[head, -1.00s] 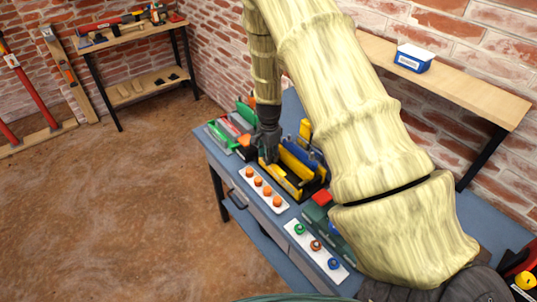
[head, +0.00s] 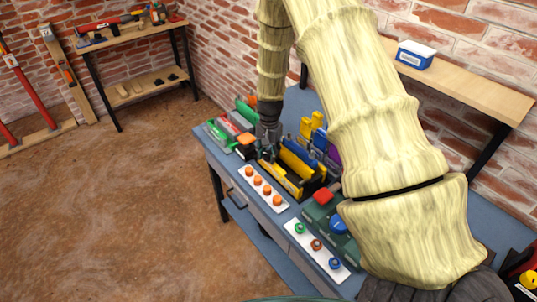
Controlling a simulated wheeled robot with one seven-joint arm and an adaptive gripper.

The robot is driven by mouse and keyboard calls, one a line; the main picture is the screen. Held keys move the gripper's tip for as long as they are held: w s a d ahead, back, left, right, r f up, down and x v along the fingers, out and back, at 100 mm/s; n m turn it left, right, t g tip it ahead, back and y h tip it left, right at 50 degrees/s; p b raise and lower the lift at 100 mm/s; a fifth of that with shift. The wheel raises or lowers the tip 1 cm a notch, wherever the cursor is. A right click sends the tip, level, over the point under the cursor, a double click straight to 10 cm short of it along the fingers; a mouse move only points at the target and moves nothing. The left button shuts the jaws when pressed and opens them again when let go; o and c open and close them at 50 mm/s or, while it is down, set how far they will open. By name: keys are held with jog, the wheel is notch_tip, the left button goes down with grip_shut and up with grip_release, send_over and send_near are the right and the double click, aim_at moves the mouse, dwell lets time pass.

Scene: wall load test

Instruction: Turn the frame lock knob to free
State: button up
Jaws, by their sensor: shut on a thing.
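My gripper (head: 267,153) points down at the left end of a yellow and black frame (head: 292,180) on the blue-grey bench. It is shut at that end of the frame, with its fingers small and dark in this view. The frame lock knob does not show apart from the fingers; they hide the spot they close on. I cannot read the knob's position.
White strips with orange knobs (head: 266,189) and coloured knobs (head: 316,245) lie along the bench's front edge. A green box with a red part (head: 323,195) and a blue round part (head: 339,226) stands right of the frame. Green and grey items (head: 222,137) stand left.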

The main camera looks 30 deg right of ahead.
aim_at(269, 153)
jog(key=n+b, duration=0.1)
jog(key=n, duration=0.4)
jog(key=shift+n, duration=0.3)
jog(key=n, duration=0.5)
jog(key=shift+d, duration=0.1)
dwell(0.3)
jog(key=o, duration=1)
jog(key=shift+o, duration=0.2)
notch_tip(269, 153, up, 12)
jog(key=shift+d, duration=0.15)
